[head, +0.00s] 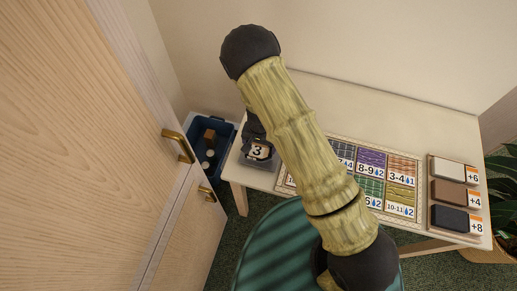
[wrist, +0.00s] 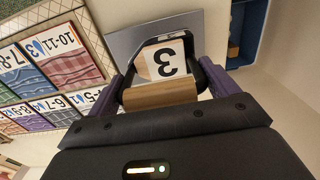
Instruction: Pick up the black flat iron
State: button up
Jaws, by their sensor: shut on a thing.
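The black flat iron (wrist: 205,72) shows in the wrist view as a black curved frame with a wooden bar-like handle (wrist: 160,95). A white label with a "3" shows within the frame. My gripper (wrist: 168,92) is shut on the handle, one finger at each end. In the head view my gripper (head: 252,132) is over the left end of the table, and the "3" label shows just below it. My arm and gripper hide most of the iron there. A flat grey surface (wrist: 125,42) lies behind the iron; I cannot tell whether they touch.
The pale table (head: 400,112) holds a board of numbered, coloured tiles (head: 370,158) and white, brown and black blocks (head: 447,170) at right. A blue bin (head: 226,135) with small items stands on the floor left of the table. Wooden cabinet doors (head: 90,120) fill the left. A teal round seat (head: 270,245) is in front.

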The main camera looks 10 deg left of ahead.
jog(key=shift+r, duration=0.1)
notch_tip(320, 180, up, 10)
jog(key=shift+f+b, duration=0.1)
jog(key=shift+b, duration=0.4)
dwell(0.5)
jog(key=w+d, duration=0.4)
jog(key=d, duration=0.8)
jog(key=w+d+f+n, duration=0.1)
jog(key=w+d, duration=0.3)
jog(key=d, duration=0.9)
jog(key=shift+d, duration=0.1)
